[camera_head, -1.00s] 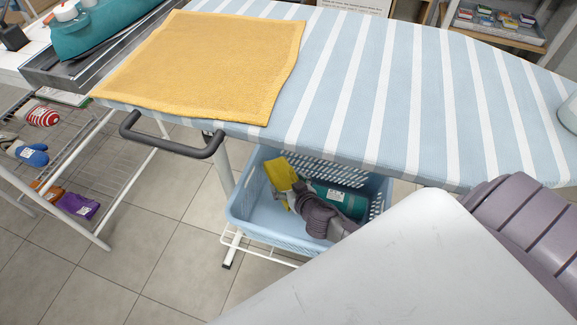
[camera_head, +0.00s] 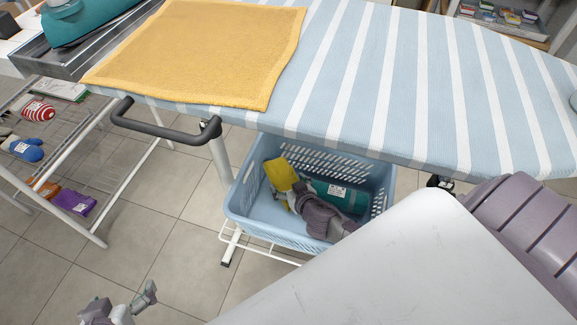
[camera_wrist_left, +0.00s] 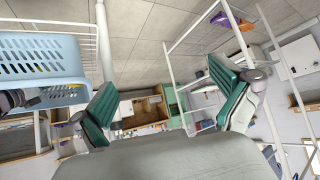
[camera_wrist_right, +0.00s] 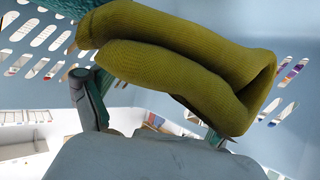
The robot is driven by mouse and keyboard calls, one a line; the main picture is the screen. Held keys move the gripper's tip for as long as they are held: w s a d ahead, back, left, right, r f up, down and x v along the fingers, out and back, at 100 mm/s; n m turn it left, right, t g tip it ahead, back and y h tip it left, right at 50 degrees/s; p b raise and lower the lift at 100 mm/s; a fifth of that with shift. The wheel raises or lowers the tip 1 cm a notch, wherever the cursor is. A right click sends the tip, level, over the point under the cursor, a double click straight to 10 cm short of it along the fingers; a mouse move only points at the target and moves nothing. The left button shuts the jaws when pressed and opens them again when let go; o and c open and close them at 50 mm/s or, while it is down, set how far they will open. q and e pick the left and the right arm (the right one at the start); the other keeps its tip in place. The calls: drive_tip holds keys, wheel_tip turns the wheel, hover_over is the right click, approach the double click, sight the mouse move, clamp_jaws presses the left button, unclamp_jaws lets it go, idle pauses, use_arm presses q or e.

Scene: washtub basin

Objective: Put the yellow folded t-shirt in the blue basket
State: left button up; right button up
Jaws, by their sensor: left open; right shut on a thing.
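The yellow folded t-shirt (camera_head: 281,174) is inside the blue basket (camera_head: 272,233), near its left side. My right gripper (camera_head: 294,198) reaches into the basket and is shut on the shirt. In the right wrist view the shirt (camera_wrist_right: 185,60) shows as a thick olive-yellow fold across the fingers, with the basket's slotted walls around it. Whether the shirt touches the basket floor cannot be told. My left gripper (camera_head: 127,303) is open and empty, low over the floor at the bottom left. The left wrist view shows its spread fingers (camera_wrist_left: 168,98) with the basket (camera_wrist_left: 42,58) at left.
A teal item (camera_head: 335,196) with a label lies in the basket beside my right gripper. The striped ironing board (camera_head: 400,90) overhangs the basket, with an orange-yellow towel (camera_head: 200,55) on it. A wire rack (camera_head: 75,150) stands left. The floor between is clear.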

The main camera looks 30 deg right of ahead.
drive_tip(key=shift+f, duration=0.3)
use_arm(q)
drive_tip(key=shift+w+d+r+t+h+b, duration=0.2)
drive_tip(key=shift+w+d+r+t, duration=0.15)
drive_tip(key=shift+w+r+t, duration=0.35)
drive_tip(key=shift+w+d+r+t+h+b, duration=0.1)
drive_tip(key=shift+w+d+r+t+b, duration=0.15)
drive_tip(key=shift+w+r+t, duration=0.45)
use_arm(e)
drive_tip(key=shift+f, duration=0.2)
use_arm(q)
drive_tip(key=shift+w+d+r, duration=0.1)
drive_tip(key=shift+w, duration=0.15)
use_arm(e)
drive_tip(key=o, duration=1)
